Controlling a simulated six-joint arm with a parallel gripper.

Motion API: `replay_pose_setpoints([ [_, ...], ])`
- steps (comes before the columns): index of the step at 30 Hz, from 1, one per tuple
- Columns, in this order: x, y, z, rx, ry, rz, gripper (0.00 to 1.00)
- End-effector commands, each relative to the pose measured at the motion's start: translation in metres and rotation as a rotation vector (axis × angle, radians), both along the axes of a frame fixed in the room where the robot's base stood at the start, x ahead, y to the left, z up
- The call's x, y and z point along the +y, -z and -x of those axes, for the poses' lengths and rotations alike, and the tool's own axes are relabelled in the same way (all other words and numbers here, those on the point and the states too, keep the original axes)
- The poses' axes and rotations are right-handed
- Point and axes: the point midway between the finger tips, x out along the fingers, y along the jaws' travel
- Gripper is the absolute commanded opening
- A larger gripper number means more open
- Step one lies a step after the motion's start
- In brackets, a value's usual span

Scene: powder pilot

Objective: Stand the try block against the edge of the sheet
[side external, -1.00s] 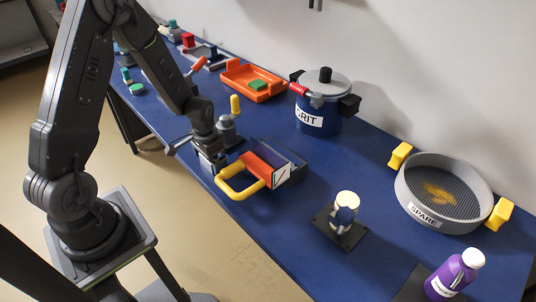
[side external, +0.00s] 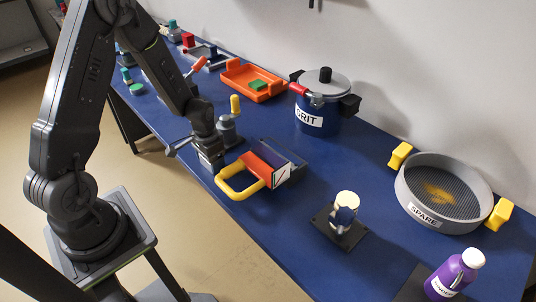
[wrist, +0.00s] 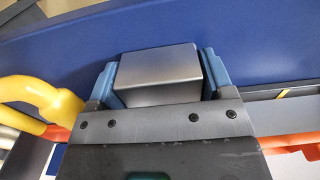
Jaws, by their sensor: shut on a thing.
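My gripper (wrist: 158,78) is shut on a plain grey metal block, the try block (wrist: 160,75), which sits between its two blue fingers in the wrist view. In the side external view my gripper (side external: 211,163) is low over the blue bench, just left of a fixture (side external: 268,166) with an orange panel, a yellow loop handle and a white marked end face. The block is hidden by my gripper there. I cannot make out the sheet for certain, nor whether the block touches it or the bench.
A grey post with a yellow knob (side external: 235,108) stands close behind my gripper. The blue GRIT pot (side external: 322,108), orange tray (side external: 252,92), small stand (side external: 341,232), SPARE sieve (side external: 445,195) and purple bottle (side external: 455,274) stand around the bench. The bench front edge is near the yellow handle.

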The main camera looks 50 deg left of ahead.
Motion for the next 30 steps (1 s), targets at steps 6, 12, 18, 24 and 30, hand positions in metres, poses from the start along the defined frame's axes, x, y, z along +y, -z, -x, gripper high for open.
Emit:
replay_pose_setpoints([
  [6, 0.000, 0.000, 0.000, 0.000, 0.000, 0.000, 0.36],
  [12, 0.000, -0.006, -0.001, -0.002, 0.000, -0.001, 0.36],
  [18, 0.000, -0.017, -0.001, -0.003, 0.000, -0.001, 0.36],
  [24, 0.000, -0.029, -0.001, -0.003, 0.000, -0.001, 0.36],
  [30, 0.000, -0.040, -0.001, -0.003, 0.000, -0.001, 0.36],
])
